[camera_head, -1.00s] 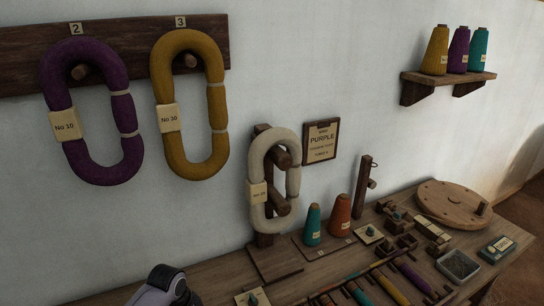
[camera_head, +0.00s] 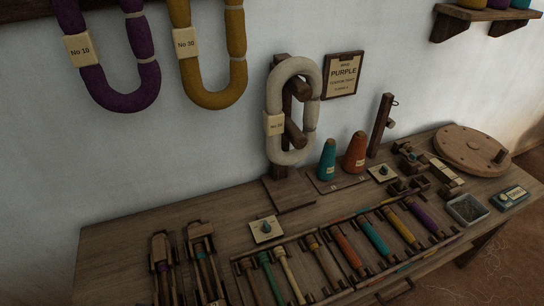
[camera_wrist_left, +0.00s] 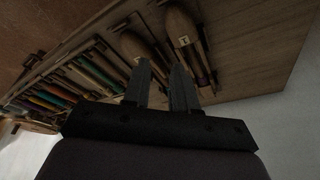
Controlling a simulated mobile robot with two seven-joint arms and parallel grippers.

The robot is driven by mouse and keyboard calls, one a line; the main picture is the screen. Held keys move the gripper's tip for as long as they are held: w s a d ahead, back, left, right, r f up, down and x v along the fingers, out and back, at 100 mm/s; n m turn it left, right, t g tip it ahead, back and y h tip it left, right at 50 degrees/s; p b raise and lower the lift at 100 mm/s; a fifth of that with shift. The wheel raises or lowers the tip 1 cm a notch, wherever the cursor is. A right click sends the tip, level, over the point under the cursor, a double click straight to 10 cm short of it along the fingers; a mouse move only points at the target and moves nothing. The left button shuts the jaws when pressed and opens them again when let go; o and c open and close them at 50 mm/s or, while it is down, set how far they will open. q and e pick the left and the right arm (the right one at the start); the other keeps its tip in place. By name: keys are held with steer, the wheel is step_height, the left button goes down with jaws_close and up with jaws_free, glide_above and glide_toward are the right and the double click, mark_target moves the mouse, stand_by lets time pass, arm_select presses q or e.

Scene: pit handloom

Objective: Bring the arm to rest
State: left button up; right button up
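My left gripper (camera_wrist_left: 162,65) shows in the left wrist view. Its two dark fingers stand apart with a gap between them and hold nothing. Beyond the fingertips is the wooden bench (camera_wrist_left: 245,70), with wooden shuttles (camera_wrist_left: 183,30) on it. I cannot tell the exact distance to them. Neither of my grippers shows in the head view, and my right gripper is in no view.
The bench (camera_head: 130,222) carries shuttles (camera_head: 203,262), a rack of coloured bobbins (camera_head: 340,245), two cones (camera_head: 355,152), a cream hank on a post (camera_head: 273,100) and a round wooden disc (camera_head: 470,150). Purple (camera_head: 120,100) and yellow (camera_head: 210,98) hanks hang on the wall.

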arm_select(q)
steer(key=w+d+f+t+h, duration=0.1)
steer(key=w+f+t, duration=0.3)
steer(key=f+t, duration=0.3)
steer(key=shift+w+d+f, duration=0.3)
steer(key=shift+d, duration=0.05)
